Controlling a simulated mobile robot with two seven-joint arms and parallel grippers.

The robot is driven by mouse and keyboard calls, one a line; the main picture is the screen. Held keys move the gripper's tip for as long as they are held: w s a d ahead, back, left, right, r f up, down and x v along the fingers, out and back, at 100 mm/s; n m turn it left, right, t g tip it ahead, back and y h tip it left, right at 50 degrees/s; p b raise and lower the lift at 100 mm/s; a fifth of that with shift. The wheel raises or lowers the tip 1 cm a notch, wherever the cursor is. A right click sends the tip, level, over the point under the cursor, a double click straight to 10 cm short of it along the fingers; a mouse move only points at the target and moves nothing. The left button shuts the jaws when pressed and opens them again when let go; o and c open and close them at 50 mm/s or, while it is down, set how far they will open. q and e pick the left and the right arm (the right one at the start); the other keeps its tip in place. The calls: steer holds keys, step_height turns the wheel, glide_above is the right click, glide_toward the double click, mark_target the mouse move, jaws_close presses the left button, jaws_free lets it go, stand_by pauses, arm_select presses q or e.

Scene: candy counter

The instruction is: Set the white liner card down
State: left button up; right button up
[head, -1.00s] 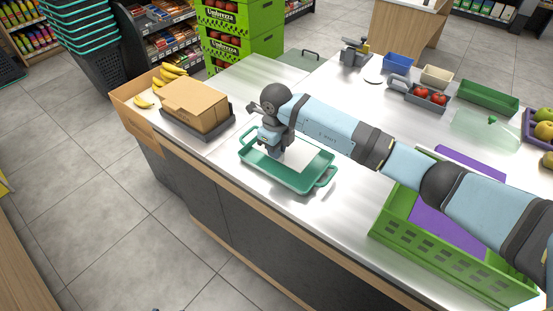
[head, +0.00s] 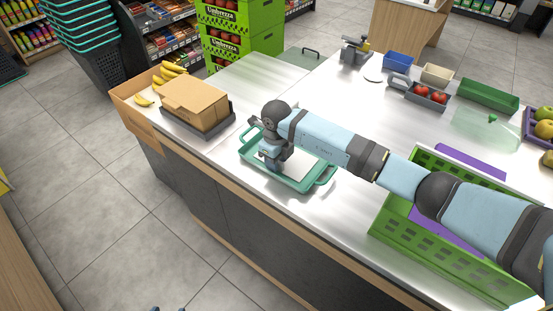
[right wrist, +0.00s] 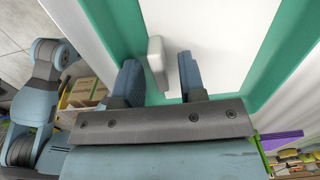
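The white liner card (head: 296,165) lies flat inside the teal tray (head: 318,184) on the counter, partly hidden by my right gripper (head: 270,163). The right wrist view shows the card (right wrist: 215,35) within the teal rim (right wrist: 285,50), with a small white upright grip tab (right wrist: 157,62) on it. My right gripper (right wrist: 160,78) is open. Its two blue fingers stand on either side of the tab, with gaps between. Only the two tips of my left gripper (head: 168,308) show at the bottom edge of the head view, apart and with nothing visible between them.
A cardboard box (head: 195,100) in a dark tray stands left of the teal tray. A green crate (head: 405,240) with purple pieces is to the right. Small bins and a tomato tray (head: 428,98) stand at the back. Bare counter lies around the teal tray.

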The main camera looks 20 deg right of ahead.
steer(key=shift+r, duration=0.2)
step_height(320, 180, up, 12)
steer(key=b, duration=0.1)
stand_by(0.3)
stand_by(0.5)
